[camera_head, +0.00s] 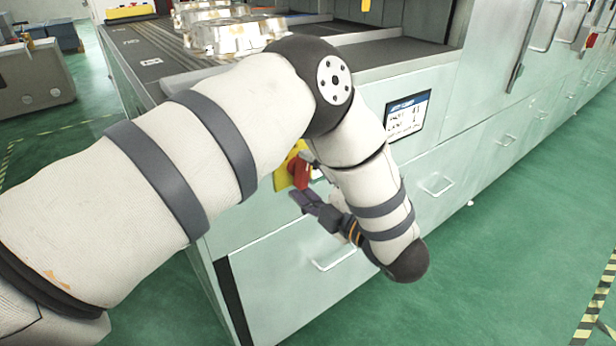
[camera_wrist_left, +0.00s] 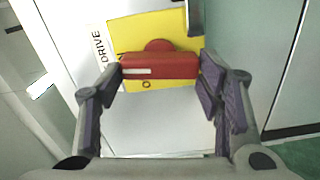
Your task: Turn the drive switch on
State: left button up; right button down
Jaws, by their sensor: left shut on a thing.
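The drive switch is a red rotary handle (camera_head: 299,172) on a yellow plate (camera_head: 282,178), set in the pale green cabinet front in the head view. In the left wrist view the red handle (camera_wrist_left: 160,66) lies crosswise on its yellow plate (camera_wrist_left: 150,28), with a white "DRIVE" label (camera_wrist_left: 100,50) beside it. A white bar marks one end of the handle, and an "O" shows on the plate below it. My left gripper (camera_head: 304,182) is at the switch, its fingers (camera_wrist_left: 161,70) closed on the two ends of the handle. My right gripper is not in view.
The cabinet top (camera_head: 150,60) carries several aluminium castings (camera_head: 235,36). A small label panel (camera_head: 408,115) and drawer handles (camera_head: 437,186) are on the cabinet front. Green floor (camera_head: 500,250) lies open to the right, with striped tape (camera_head: 595,300) at the edge.

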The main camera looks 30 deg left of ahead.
pick_arm(q)
jog(key=shift+n, duration=1)
jog(key=o, duration=1.2)
jog(key=shift+c, duration=0.2)
jog(key=shift+d, duration=0.1)
jog(key=v, duration=1.1)
jog(key=shift+s+d, duration=0.2)
jog(key=shift+d, duration=0.15)
jog(key=shift+f, duration=0.1)
